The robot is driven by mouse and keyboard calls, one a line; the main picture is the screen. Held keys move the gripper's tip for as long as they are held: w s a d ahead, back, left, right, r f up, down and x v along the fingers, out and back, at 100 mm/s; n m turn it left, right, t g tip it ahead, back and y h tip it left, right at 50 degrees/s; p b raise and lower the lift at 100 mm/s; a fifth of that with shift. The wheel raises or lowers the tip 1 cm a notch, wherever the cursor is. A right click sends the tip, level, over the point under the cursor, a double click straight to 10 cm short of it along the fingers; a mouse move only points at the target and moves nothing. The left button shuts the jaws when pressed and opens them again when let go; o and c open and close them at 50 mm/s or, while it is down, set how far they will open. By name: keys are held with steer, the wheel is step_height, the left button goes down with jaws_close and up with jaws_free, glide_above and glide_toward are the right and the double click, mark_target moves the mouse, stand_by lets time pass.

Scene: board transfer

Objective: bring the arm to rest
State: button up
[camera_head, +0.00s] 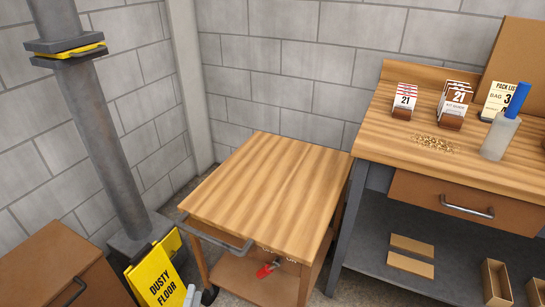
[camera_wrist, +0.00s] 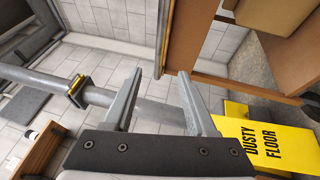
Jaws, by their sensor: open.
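My gripper (camera_wrist: 160,74) shows in the wrist view with its two grey fingers spread apart. Nothing is between the fingers. In the head view only a small grey piece at the bottom edge, beside the yellow sign, may be part of it; the rest of my arm is out of view there. The gripper touches nothing that I can see.
A yellow floor sign (camera_head: 160,272) stands near a grey post (camera_head: 105,130); the sign also shows in the wrist view (camera_wrist: 262,138). A bare-topped wooden cart (camera_head: 270,190) stands beside a workbench (camera_head: 375,138) holding card racks and a bottle (camera_head: 499,137). A brown cabinet (camera_head: 50,262) is at left.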

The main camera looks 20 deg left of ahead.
steer(key=w+d+r+m+g+h, duration=0.6)
steer(key=w+d+r+m+h, duration=0.15)
steer(key=d+r, duration=0.35)
steer(key=w+d+r+m+g+h, duration=0.6)
steer(key=d+r+h, duration=0.25)
steer(key=d, duration=0.55)
steer(key=s+d+r+m+g+y, duration=0.2)
steer(key=d+r+g, duration=0.15)
steer(key=d, duration=0.35)
steer(key=s+d+r+m+g+y, duration=0.2)
steer(key=d+r, duration=0.3)
steer(key=d, duration=0.2)
steer(key=s+d+r+m+t+y, duration=0.4)
steer(key=s+d+r+y, duration=0.3)
steer(key=s, duration=0.4)
step_height(320, 180, up, 20)
steer(key=a+p, duration=0.1)
steer(key=p, duration=1.7)
steer(key=shift+p, duration=0.35)
